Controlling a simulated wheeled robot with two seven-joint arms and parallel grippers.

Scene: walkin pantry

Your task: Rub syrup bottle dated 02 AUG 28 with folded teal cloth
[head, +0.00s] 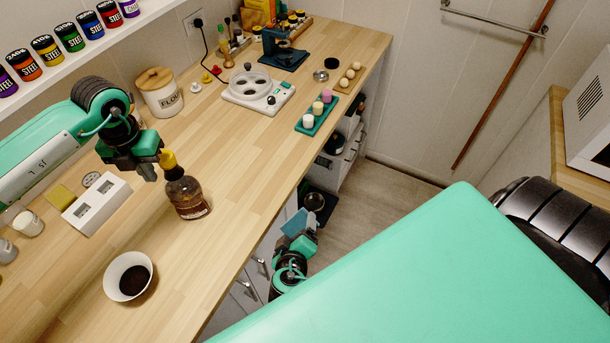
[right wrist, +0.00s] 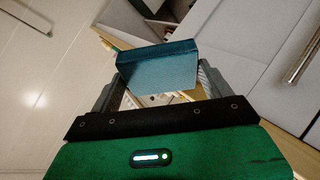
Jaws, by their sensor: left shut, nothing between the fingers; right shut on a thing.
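A brown syrup bottle (head: 187,196) with a yellow cap stands on the wooden counter, its label too small to read a date. My left gripper (head: 146,168) is shut and empty just left of the cap; I cannot tell whether it touches the cap. My right gripper (head: 303,226) is low, beyond the counter's front edge and well to the right of the bottle. It is shut on the folded teal cloth (right wrist: 158,68), which spans between the fingers in the right wrist view. The cloth also shows in the head view (head: 299,244), partly hidden by the gripper.
A bowl with dark contents (head: 128,277) stands in front of the bottle. A white two-slot block (head: 97,206) is to the left, a flour canister (head: 159,92) behind. A white round-topped device (head: 258,90) and a teal tray (head: 317,115) stand farther back. The counter right of the bottle is clear.

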